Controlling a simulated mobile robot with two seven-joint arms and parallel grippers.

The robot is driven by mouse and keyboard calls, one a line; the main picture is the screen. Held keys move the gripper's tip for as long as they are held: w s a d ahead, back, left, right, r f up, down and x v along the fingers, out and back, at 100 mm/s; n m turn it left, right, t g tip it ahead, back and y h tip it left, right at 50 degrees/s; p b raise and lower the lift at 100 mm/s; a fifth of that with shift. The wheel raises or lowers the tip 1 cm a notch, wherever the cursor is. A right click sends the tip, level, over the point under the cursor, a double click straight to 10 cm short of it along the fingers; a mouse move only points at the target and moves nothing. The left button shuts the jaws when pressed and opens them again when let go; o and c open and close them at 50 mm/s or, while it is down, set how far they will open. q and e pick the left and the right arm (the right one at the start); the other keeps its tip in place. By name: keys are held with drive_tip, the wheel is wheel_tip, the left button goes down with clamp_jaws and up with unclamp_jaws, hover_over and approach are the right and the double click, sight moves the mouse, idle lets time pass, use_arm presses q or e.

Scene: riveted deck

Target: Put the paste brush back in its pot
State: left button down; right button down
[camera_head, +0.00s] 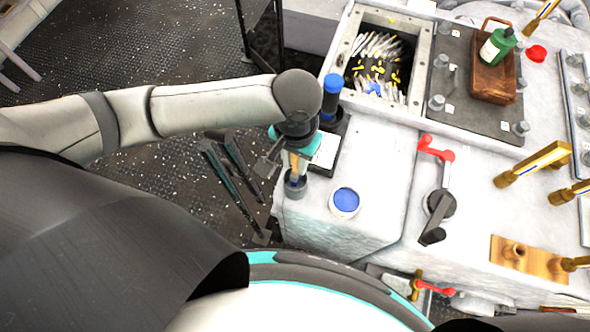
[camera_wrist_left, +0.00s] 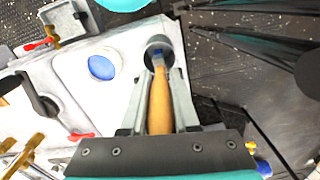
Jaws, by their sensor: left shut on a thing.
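My left gripper (camera_head: 293,160) points down at the near left corner of the white bench. It is shut on the paste brush, whose wooden handle (camera_wrist_left: 160,105) runs between the fingers in the left wrist view. The handle also shows in the head view (camera_head: 294,167). My right gripper is not in view.
A white tub with blue paste (camera_head: 345,201) stands right of the pot. A dark blue-capped bottle (camera_head: 331,96) stands behind my gripper. A red-handled lever (camera_head: 437,150) and brass handles (camera_head: 535,163) rise further right. The bench edge drops to the deck at left.

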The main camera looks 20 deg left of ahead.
sight(295, 172)
use_arm(q)
wheel_tip(295, 172, down, 2)
drive_tip(key=shift+f+b, duration=0.1)
drive_tip(key=shift+b, duration=0.25)
drive_tip(key=shift+f+p, duration=0.35)
drive_tip(key=shift+p, duration=0.05)
drive_tip(key=shift+f, duration=0.6)
drive_tip(key=shift+f, duration=0.1)
drive_tip(key=c, duration=0.7)
unclamp_jaws()
drive_tip(key=shift+o, duration=0.2)
drive_tip(key=shift+f, duration=0.1)
drive_tip(key=shift+f+b, duration=0.15)
drive_tip(key=shift+b, duration=0.55)
drive_tip(key=r+p, duration=0.1)
drive_tip(key=r, duration=0.4)
drive_tip(key=r+p, duration=0.2)
drive_tip(key=r, duration=0.3)
drive_tip(key=w+r+p, duration=0.1)
drive_tip(key=r, duration=0.4)
drive_tip(key=shift+a+r+p, duration=0.1)
drive_tip(key=shift+r+p, duration=0.2)
drive_tip(key=shift+p, duration=0.1)
